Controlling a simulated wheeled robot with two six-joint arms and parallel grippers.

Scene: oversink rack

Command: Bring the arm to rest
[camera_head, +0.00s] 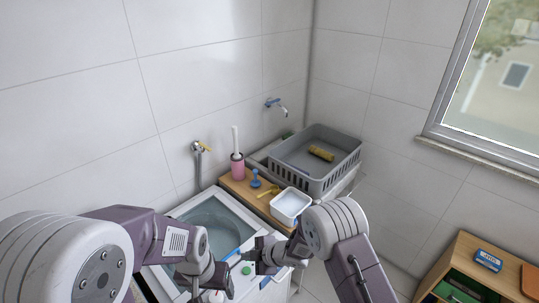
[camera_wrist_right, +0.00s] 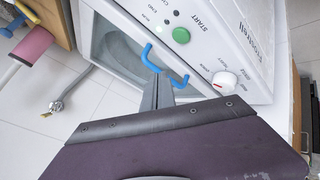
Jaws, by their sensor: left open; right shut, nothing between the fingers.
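My right gripper (camera_head: 243,259) reaches in from the right over the front of the white washing machine (camera_head: 162,275). It is shut and empty. In the right wrist view the right gripper's fingers (camera_wrist_right: 160,92) lie close to the machine's blue handle (camera_wrist_right: 158,62); I cannot tell whether they touch it. My left gripper (camera_head: 222,284) is open, lower in the head view, near the machine's front edge. Its fingers are small and partly hidden there. Both arms are bent and extended forward.
A grey crate (camera_head: 346,171) with a yellow roll stands at the back right. A wooden shelf (camera_head: 451,262) is at the lower right. White tiled walls close the back.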

